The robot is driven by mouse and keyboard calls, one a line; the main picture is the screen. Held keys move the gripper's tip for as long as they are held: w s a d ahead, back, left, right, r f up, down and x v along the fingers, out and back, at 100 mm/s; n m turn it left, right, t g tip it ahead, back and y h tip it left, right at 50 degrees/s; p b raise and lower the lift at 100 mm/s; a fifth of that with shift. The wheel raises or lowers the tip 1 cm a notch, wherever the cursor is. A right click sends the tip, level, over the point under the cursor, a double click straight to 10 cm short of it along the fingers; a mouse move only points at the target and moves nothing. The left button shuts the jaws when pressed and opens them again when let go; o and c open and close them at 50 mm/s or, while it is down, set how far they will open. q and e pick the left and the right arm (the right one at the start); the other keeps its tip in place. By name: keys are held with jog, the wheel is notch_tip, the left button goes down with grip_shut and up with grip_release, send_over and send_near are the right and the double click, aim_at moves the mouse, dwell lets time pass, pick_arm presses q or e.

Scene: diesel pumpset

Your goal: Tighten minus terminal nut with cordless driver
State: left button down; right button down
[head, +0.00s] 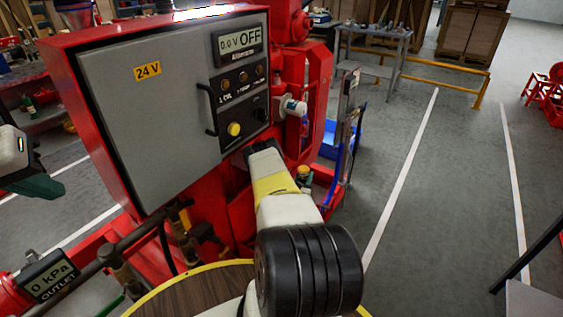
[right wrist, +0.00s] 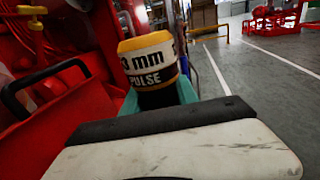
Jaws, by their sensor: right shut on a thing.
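My right gripper (right wrist: 158,97) has teal fingers shut around the cordless driver (right wrist: 148,58), whose yellow and white band reads "3 mm" and "PULSE" as far as it shows. In the head view the small yellow-topped piece between green parts beside my right wrist seems to be the driver (head: 303,172). My right arm reaches forward past the lower right of the grey panel. The minus terminal and its nut cannot be made out in either view. My left gripper (head: 35,186) shows at the left edge, partly cut off; its finger opening cannot be judged.
The red cabinet with its grey 24 V panel (head: 150,110) stands close ahead; its display (head: 240,41) reads 0.0 V OFF. A black handle (head: 211,108) sticks out. Pipes and an outlet gauge (head: 48,275) lie lower left. A blue bin (head: 336,138) stands behind.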

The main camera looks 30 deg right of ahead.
jog(key=shift+r, duration=0.15)
jog(key=shift+f, duration=2.3)
jog(key=shift+a, duration=0.1)
jog(key=shift+s+f, duration=0.1)
jog(key=shift+f, duration=0.6)
dwell(1.1)
jog(key=shift+r, duration=0.1)
notch_tip(320, 180, up, 5)
jog(key=shift+r, duration=0.1)
dwell(0.6)
